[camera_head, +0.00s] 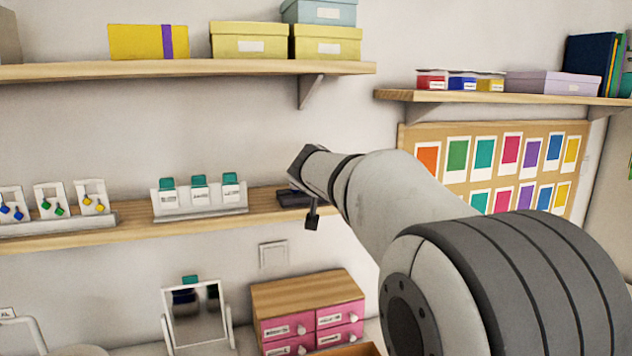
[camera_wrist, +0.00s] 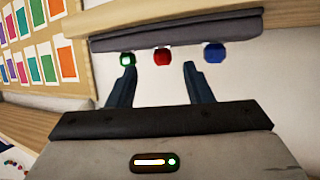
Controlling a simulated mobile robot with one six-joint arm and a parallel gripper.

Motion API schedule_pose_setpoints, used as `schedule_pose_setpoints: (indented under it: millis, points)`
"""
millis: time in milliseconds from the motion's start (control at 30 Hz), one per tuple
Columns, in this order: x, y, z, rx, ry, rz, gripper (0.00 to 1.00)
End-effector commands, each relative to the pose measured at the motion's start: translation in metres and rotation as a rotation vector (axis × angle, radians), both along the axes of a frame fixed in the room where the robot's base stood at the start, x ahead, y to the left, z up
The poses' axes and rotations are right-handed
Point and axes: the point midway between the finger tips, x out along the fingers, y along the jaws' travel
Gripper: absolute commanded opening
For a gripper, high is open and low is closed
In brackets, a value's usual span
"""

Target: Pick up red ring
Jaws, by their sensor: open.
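In the wrist view a red ring (camera_wrist: 163,57) sits at the edge of a dark grey holder (camera_wrist: 175,36), between a green ring (camera_wrist: 126,59) on its left and a blue ring (camera_wrist: 214,52) on its right. My gripper (camera_wrist: 158,66) is open, its two dark fingers pointing toward the holder, with the red ring in line with the gap between them. The fingers look apart from the ring; the exact distance is unclear. In the head view my gripper (camera_head: 312,222) is at the shelf's right part, by the dark holder (camera_head: 290,198). The rings cannot be made out there.
The wooden shelf (camera_head: 130,233) carries a rack of white cards with teal tops (camera_head: 200,206) and earring cards (camera_head: 50,200) to the left. An upper shelf (camera_head: 180,70) with boxes is above. A mirror (camera_head: 195,318) and pink drawers (camera_head: 310,318) stand below.

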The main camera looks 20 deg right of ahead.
Motion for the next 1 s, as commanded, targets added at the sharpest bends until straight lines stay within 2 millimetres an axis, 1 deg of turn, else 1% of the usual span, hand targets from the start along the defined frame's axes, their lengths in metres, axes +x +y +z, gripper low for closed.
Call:
schedule_pose_setpoints:
  millis: [233,400,500,700,767,1000]
  points:
    - [0.029,-0.009,-0.001,0.001,0.003,-0.001,0.46]
    - [0.047,-0.016,-0.011,0.001,0.002,-0.002,0.46]
    - [0.051,-0.018,-0.014,0.000,0.001,-0.001,0.46]
    - [0.051,-0.018,-0.014,0.000,0.001,-0.001,0.46]
    - [0.051,-0.018,-0.014,0.000,0.001,-0.001,0.42]
    - [0.050,-0.018,-0.014,0.001,0.001,-0.001,0.22]
